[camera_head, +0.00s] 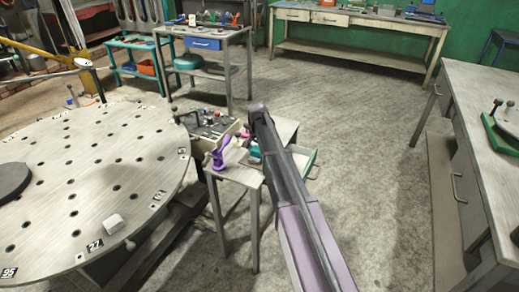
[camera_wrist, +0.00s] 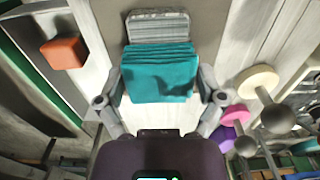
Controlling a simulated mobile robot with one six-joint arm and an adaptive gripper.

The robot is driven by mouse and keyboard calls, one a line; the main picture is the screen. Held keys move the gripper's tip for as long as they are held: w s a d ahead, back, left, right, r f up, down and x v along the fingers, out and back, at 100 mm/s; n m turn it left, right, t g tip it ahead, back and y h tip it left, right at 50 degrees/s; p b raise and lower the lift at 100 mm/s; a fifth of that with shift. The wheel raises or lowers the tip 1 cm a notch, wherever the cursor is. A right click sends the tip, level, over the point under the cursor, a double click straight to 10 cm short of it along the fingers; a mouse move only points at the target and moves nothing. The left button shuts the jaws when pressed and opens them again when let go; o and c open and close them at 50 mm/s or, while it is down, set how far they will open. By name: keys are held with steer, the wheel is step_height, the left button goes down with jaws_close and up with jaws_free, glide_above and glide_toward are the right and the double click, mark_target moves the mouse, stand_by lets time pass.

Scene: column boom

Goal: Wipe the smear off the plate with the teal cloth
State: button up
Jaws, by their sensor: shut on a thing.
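The teal cloth (camera_wrist: 160,74) is a folded, layered stack in the middle of the wrist view. My gripper (camera_wrist: 162,92) has one finger on each side of it and is shut on it. A speckled grey block (camera_wrist: 158,26) lies just beyond the cloth; whether they touch is unclear. In the head view, a bit of teal (camera_head: 255,160) shows beside my arm over the small table, and my fingers are hidden by my arm. I cannot pick out the plate or any smear with certainty.
The small table (camera_head: 236,172) carries a purple clamp-like thing (camera_head: 217,160). A large round perforated table (camera_head: 90,170) stands to its left. An orange block (camera_wrist: 64,52) lies left of the cloth; a cream disc (camera_wrist: 258,82) is at right. A workbench (camera_head: 480,110) stands right.

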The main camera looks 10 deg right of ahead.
mark_target(252, 164)
steer(key=shift+s+a, duration=0.45)
steer(key=shift+s, duration=0.1)
steer(key=shift+s, duration=0.1)
steer(key=shift+s+a, duration=1.05)
steer(key=shift+s, duration=0.25)
steer(key=shift+r, duration=0.1)
steer(key=shift+r+p, duration=2.95)
steer(key=shift+p, duration=0.15)
steer(key=shift+r, duration=0.1)
steer(key=shift+r+p, duration=1.4)
steer(key=shift+p, duration=0.1)
steer(key=shift+f, duration=0.15)
